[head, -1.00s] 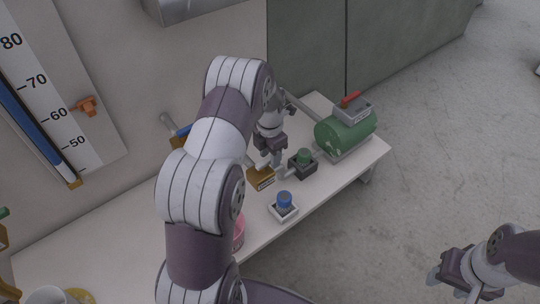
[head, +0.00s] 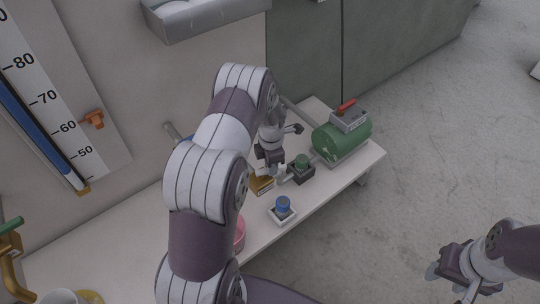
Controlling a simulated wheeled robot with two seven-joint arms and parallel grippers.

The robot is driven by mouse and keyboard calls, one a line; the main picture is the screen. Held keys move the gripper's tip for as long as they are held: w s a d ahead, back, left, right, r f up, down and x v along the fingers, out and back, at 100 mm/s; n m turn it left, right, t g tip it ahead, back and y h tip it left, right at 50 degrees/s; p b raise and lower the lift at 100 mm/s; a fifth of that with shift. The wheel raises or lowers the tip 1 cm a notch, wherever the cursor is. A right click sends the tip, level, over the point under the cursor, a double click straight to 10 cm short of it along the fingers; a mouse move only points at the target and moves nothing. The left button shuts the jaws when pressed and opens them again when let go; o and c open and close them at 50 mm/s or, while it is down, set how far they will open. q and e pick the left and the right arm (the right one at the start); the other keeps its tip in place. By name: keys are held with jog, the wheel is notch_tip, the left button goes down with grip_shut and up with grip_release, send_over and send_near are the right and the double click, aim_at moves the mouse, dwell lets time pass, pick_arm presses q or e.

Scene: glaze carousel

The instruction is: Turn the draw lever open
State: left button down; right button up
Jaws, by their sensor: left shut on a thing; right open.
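A brass block (head: 262,186) with a pale label stands on the white bench, at the end of a pipe from the green tank (head: 340,143). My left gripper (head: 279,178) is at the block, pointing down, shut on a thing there. It appears to be the draw lever, but the fingers and wrist hide it, so its angle cannot be told. My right gripper (head: 445,278) is open and empty over the floor at the lower right, apart from the bench.
A red lever (head: 346,105) tops the tank's grey box. A pink container (head: 240,236) is partly behind my arm. A brass pipe with a green handle (head: 10,226) is far left.

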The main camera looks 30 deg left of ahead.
pick_arm(q)
jog(key=m+p, duration=0.2)
jog(key=s+m+p, duration=0.1)
jog(key=shift+d+r+m+p, duration=0.3)
jog(key=shift+d+m+p, duration=0.05)
jog(key=shift+m, duration=0.05)
jog(key=m+p, duration=0.1)
jog(key=s+m+p, duration=0.1)
jog(key=m+p, duration=0.1)
jog(key=shift+d+m, duration=0.2)
jog(key=shift+m, duration=0.1)
jog(key=shift+s+a+f+m+p, duration=0.1)
jog(key=shift+s+m+p, duration=0.35)
jog(key=shift+m, duration=0.6)
jog(key=shift+s+d+f+m+p, duration=0.1)
jog(key=shift+s+m+p, duration=0.1)
jog(key=shift+m+p, duration=0.7)
jog(key=shift+s+a+f+m+p, duration=0.1)
jog(key=shift+s+m+p, duration=0.25)
jog(key=shift+m, duration=0.9)
jog(key=shift+m, duration=0.3)
jog(key=c, duration=1)
grip_release()
jog(key=shift+c, duration=0.2)
